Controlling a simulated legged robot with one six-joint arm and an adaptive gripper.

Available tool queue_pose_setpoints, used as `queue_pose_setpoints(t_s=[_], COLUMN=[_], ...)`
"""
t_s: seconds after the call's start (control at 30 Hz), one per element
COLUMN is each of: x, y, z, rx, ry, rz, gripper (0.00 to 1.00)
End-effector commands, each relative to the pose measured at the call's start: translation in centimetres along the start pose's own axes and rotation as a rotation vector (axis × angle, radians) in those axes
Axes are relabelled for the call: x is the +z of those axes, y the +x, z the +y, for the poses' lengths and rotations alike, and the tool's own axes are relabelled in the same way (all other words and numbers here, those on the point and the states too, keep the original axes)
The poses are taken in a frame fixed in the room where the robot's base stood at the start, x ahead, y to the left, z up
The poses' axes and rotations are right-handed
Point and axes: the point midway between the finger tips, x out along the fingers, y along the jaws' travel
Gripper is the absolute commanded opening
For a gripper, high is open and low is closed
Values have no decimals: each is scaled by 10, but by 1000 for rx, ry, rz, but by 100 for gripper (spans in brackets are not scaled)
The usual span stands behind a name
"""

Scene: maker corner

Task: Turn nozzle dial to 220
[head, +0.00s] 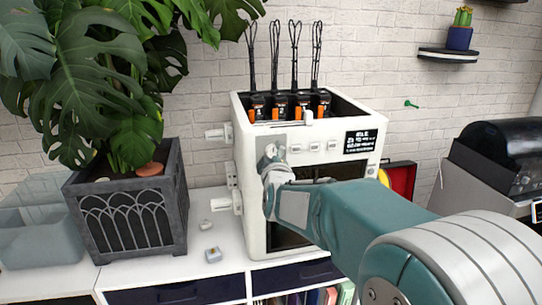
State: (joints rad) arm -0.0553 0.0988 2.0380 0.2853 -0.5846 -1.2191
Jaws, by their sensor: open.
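A white printer-like machine (242,190) stands on the white cabinet top in the middle of the head view. Its upper front panel has a small dark display (360,141) with white text too small to read, and a row of small light controls (314,147) left of it. My gripper (270,155) is at the left part of this front panel, and my arm comes in from the lower right. The gripper is open. It covers the panel's left part, so I cannot make out a nozzle dial or its setting, nor tell whether my fingers touch anything.
Several black and orange units (283,107) with upright cables fill the machine's top. A potted plant (125,215) and a clear bin (40,225) stand left. Small light items (213,254) lie on the cabinet. A red case (401,178) and a dark-lidded machine (495,155) are right.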

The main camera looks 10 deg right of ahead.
Motion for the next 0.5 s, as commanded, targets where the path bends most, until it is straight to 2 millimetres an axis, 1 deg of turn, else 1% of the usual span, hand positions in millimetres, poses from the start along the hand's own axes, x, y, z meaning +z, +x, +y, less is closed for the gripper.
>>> queue_pose_setpoints(t_s=[0.1, 0.3, 0.37, 0.4, 0.47, 0.5], x=[0, 0, 0, 0, 0, 0], y=[3, 3, 3, 3, 3, 3], z=[1, 1, 0, 0, 0, 0], rx=[0, 0, 0, 0, 0, 0], ry=[0, 1, 0, 0, 0, 0], rz=[0, 0, 0, 0, 0, 0], gripper=[80, 80, 54, 36, 9, 0])
